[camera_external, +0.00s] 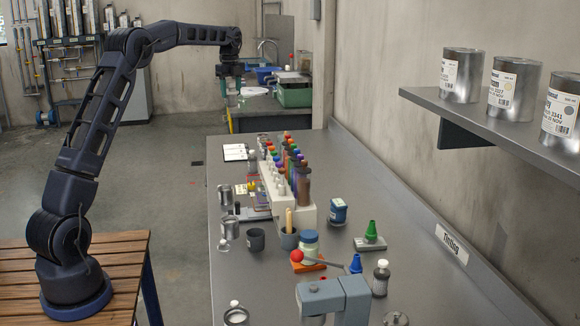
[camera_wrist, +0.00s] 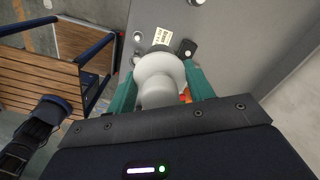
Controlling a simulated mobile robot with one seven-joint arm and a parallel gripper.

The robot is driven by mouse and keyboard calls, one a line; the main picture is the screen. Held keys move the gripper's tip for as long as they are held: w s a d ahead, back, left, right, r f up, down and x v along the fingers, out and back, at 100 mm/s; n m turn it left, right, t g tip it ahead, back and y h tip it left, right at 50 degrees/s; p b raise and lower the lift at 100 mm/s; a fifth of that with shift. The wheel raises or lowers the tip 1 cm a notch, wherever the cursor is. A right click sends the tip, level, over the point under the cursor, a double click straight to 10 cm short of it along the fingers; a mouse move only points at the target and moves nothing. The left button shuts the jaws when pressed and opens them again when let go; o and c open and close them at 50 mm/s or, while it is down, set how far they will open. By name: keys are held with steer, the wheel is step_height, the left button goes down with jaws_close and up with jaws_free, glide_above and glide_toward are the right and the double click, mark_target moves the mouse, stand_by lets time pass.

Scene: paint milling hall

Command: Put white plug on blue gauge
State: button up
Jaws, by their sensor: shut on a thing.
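My gripper (camera_wrist: 161,82) is shut on the white plug (camera_wrist: 160,72), which has a wide round rim and a narrower stem between the teal fingers. In the external view my gripper (camera_external: 233,93) hangs high above the floor, beyond the far left part of the grey table, pointing down. The plug is too small to make out clearly there. I cannot tell for certain which thing is the blue gauge.
The grey table (camera_external: 420,275) is crowded along its middle with a white bottle rack (camera_external: 292,214), cups and jars. A grey clamp-like block (camera_external: 333,295) with a red-knobbed lever stands in front. A wall shelf (camera_external: 500,118) with cans juts out at right.

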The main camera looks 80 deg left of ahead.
steer(key=w+d+m, duration=0.2)
steer(key=w+d, duration=0.7)
steer(key=w, duration=0.2)
steer(key=m, duration=0.4)
glide_above(339, 202)
steer(key=shift+d+f, duration=0.1)
steer(key=shift+f, duration=12.45)
steer(key=shift+f, duration=0.2)
steer(key=o, duration=1)
steer(key=shift+o, duration=0.2)
